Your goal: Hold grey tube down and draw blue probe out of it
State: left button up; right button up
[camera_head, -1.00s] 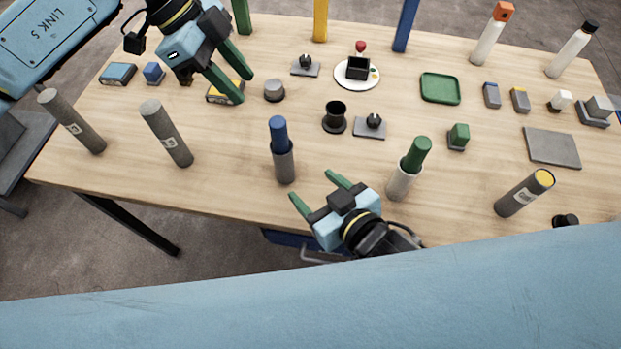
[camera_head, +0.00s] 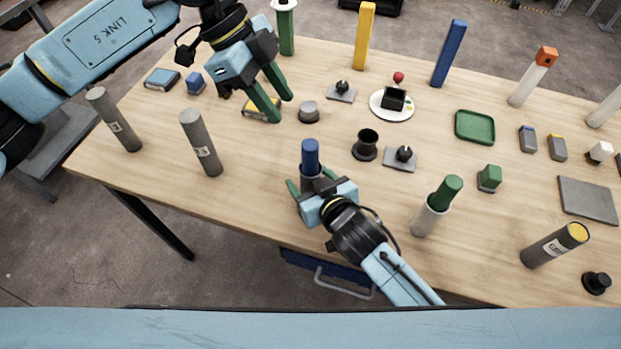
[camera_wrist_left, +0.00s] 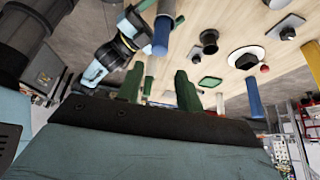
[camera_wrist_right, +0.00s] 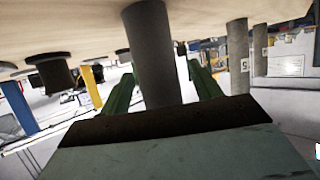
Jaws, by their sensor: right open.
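The blue probe (camera_head: 311,156) stands upright in the grey tube (camera_head: 311,183), its blue top showing above the rim in the head view. My right gripper (camera_head: 306,188) is at the tube, its green fingers open to either side of it. In the right wrist view the grey tube (camera_wrist_right: 155,55) runs between the open fingers (camera_wrist_right: 155,88), with no clear contact. My left gripper (camera_head: 276,107) is open and empty, above the table to the upper left of the probe. The left wrist view shows its green fingers (camera_wrist_left: 160,88) apart, and the blue probe (camera_wrist_left: 162,36) beyond them.
Two grey tubes (camera_head: 200,143) (camera_head: 114,120) stand to the left. A green probe (camera_head: 445,192) in a pale tube stands to the right. A black cup (camera_head: 367,145) and a grey stand (camera_head: 400,158) are close to the right of the blue probe. The front table edge is near.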

aim_at(310, 155)
jog(key=c, duration=1.1)
pick_arm(q)
jog(key=shift+o, duration=1.2)
pick_arm(e)
jog(key=shift+o, duration=0.2)
pick_arm(q)
jog(key=shift+o, duration=0.7)
jog(key=shift+s+d+m+y, duration=0.15)
jog(key=shift+d+m+y, duration=0.25)
jog(key=shift+m, duration=0.1)
jog(key=d+m+y, duration=0.2)
jog(key=m, duration=0.1)
jog(key=s+d+m+t+y, duration=0.1)
jog(key=m, duration=0.1)
jog(key=shift+s+d+f, duration=0.1)
jog(key=shift+d+f, duration=0.1)
jog(key=shift+d, duration=0.1)
jog(key=m, duration=0.1)
jog(key=d+m+y, duration=0.1)
jog(key=shift+s+m+t, duration=0.15)
jog(key=shift+m+t, duration=0.15)
jog(key=shift+f+y, duration=0.15)
jog(key=shift+y, duration=0.25)
notch_tip(310, 155, down, 12)
jog(key=shift+r, duration=0.2)
